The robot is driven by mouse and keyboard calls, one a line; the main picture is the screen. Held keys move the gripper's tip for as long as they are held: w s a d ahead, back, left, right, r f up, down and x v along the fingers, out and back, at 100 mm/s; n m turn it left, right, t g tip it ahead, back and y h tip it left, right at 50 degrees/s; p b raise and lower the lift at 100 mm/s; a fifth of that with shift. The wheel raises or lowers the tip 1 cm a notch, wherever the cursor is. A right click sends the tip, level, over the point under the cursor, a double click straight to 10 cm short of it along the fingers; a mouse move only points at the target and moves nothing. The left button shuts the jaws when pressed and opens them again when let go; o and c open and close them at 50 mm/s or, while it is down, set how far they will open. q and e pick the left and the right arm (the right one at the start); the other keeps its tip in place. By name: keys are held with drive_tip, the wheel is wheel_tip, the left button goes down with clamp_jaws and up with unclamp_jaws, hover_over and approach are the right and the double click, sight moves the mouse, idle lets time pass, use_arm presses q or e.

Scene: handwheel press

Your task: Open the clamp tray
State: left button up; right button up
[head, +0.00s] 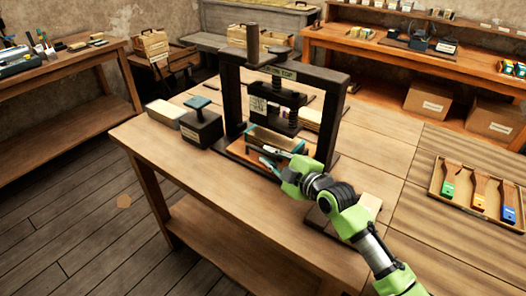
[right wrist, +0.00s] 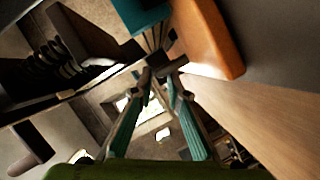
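The press (head: 339,112) is a dark frame with a screw and a plate above its base. Under the plate, a wooden tray-like piece (head: 278,139) sits over an orange-brown base (head: 236,149). I take this low part to be the clamp tray; its front is partly hidden by my gripper. My right gripper (head: 266,157) is at the front of it, fingers towards the press. In the right wrist view the teal-padded fingertips (right wrist: 160,74) lie near each other, close to an orange block (right wrist: 212,40). I cannot tell whether anything is between them. My left gripper is not in view.
A tray of coloured-handled tools (head: 438,181) lies at the right. The bench's front left (head: 175,153) is clear.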

sight(265, 153)
drive_tip(key=shift+x, duration=1.2)
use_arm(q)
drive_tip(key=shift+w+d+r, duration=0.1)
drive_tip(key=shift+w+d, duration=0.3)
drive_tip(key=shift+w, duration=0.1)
use_arm(e)
drive_tip(key=shift+w+a+f, duration=0.15)
drive_tip(key=shift+w+a, duration=0.25)
drive_tip(key=shift+w, duration=0.15)
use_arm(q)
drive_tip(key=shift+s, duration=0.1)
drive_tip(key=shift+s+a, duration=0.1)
use_arm(e)
clamp_jaws()
